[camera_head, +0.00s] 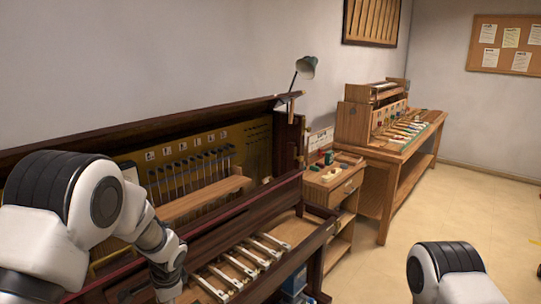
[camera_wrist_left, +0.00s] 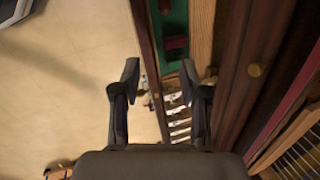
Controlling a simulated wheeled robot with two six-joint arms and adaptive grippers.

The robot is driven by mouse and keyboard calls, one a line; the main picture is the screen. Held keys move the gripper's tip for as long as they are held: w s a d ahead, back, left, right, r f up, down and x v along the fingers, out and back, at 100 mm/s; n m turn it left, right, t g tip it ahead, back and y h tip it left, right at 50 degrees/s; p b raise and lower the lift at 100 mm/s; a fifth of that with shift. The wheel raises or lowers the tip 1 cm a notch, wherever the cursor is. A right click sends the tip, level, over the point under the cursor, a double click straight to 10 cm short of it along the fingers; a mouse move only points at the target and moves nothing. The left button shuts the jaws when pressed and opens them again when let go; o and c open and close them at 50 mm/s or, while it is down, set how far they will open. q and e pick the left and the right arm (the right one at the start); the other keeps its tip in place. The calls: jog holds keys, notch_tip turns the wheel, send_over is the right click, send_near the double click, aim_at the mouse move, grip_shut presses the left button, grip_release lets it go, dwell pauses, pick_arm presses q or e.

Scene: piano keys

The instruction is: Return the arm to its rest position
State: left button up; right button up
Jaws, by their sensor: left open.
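My left arm (camera_head: 95,205) comes in from the left of the head view, over the left part of the opened piano (camera_head: 150,125). Its gripper is out of sight there. In the left wrist view my left gripper (camera_wrist_left: 158,80) is open, with nothing between its fingers. The white piano keys (camera_head: 240,268) lie in the key bed in the head view. Some of them show between and beyond the fingers in the wrist view (camera_wrist_left: 179,126). My right arm (camera_head: 445,272) shows only in part at the lower right; its gripper is not in view.
A small wooden cabinet (camera_head: 335,185) with little items on top stands to the right of the piano. A workbench (camera_head: 395,150) with another keyboard stands behind it. A lamp (camera_head: 305,68) rises at the piano's end. The floor (camera_head: 385,270) to the right is clear.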

pick_arm(q)
jog(key=s+f+n+g+h, duration=0.1)
jog(key=s+f+g, duration=0.2)
jog(key=s+f, duration=0.9)
jog(key=s+f+n, duration=0.3)
jog(key=s+n, duration=0.1)
jog(key=s, duration=0.7)
jog(key=s+f+n+t+h, duration=0.1)
jog(key=s+f+n, duration=0.3)
jog(key=s, duration=0.8)
jog(key=shift+s+d+f+n+h, duration=0.15)
jog(key=shift+s+d+n+h, duration=0.2)
jog(key=shift+n, duration=0.35)
jog(key=shift+w+d, duration=0.1)
jog(key=shift+c, duration=0.2)
